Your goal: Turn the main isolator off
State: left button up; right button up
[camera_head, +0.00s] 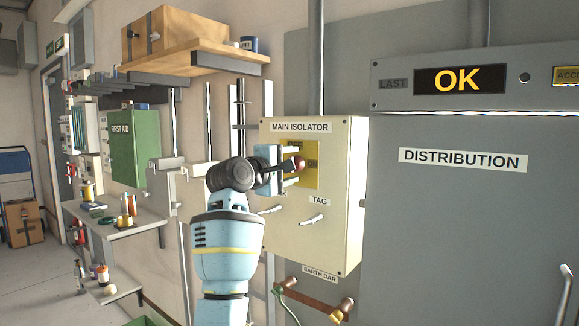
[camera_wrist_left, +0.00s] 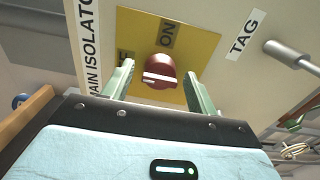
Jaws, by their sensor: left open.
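The main isolator (camera_head: 335,220) is a cream wall box labelled MAIN ISOLATOR, with a yellow plate (camera_head: 311,176) on its front. A dark red rotary knob (camera_wrist_left: 160,72) with a white pointer line sits on the yellow plate (camera_wrist_left: 205,45), near the words ON and a partly hidden second label. In the head view the knob (camera_head: 298,163) shows just past my fingers. My left gripper (camera_head: 290,168) is open in front of the plate. In the left wrist view its two green fingers (camera_wrist_left: 162,88) stand either side of the knob, apart from it. My right gripper is not in view.
A grey DISTRIBUTION cabinet (camera_head: 460,220) stands right.

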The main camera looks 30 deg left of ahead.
pick_arm(q)
jog(key=s, duration=0.7)
jog(key=shift+s+a, duration=0.35)
jog(key=w+d+f+m+g+y, duration=0.1)
jog(key=d+f+m, duration=0.1)
jog(key=f, duration=0.9)
jog(key=w+d+f+m+g+y, duration=0.1)
jog(key=w+f+m+g, duration=0.1)
jog(key=f, duration=1)
jog(key=s+d+f+m+g, duration=0.1)
jog(key=s+d+f+m, duration=0.15)
jog(key=f, duration=0.65)
jog(key=s+d+f+m+g, duration=0.1)
jog(key=s+d+f+m, duration=0.15)
jog(key=f, duration=0.65)
jog(key=s+d+f+m+g+h, duration=0.1)
jog(key=s+d+f+m, duration=0.3)
jog(key=s+f, duration=0.7)
jog(key=s+d+f+m+g+h, duration=0.1)
jog(key=s+d+f+m, duration=0.25)
jog(key=s+f, duration=0.65)
jog(key=s+d+f+m, duration=0.1)
jog(key=s+d+f, duration=0.1)
jog(key=s, duration=0.4)
jog(key=s+d+f+m+g, duration=0.1)
jog(key=s+d+f+m, duration=0.1)
jog(key=s, duration=0.5)
jog(key=shift+d+f, duration=0.25)
jog(key=shift+f, duration=0.1)
